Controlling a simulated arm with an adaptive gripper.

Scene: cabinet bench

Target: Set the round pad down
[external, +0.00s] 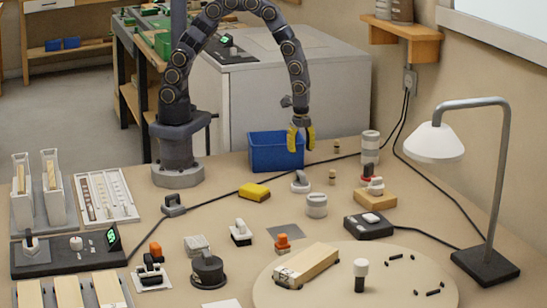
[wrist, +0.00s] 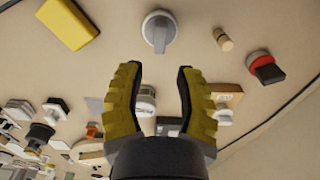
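My gripper (external: 301,140) hangs pointing down over the bench, in front of the blue bin. In the wrist view its two yellow fingers (wrist: 159,72) are spread apart with nothing between them. A round white pad with a grey upright handle (external: 300,184) rests on the bench below the gripper; it also shows in the wrist view (wrist: 160,33), just beyond the fingertips and apart from them. I cannot tell for certain that this is the round pad named. A large flat round beige board (external: 395,265) lies at the front right.
A blue bin (external: 272,155) stands behind the gripper. A yellow block (external: 254,192) lies left, a white round jar (external: 316,205) in front, and small wooden pegs (external: 332,178) to the right. A desk lamp (external: 490,262) stands far right. Black cables cross the bench.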

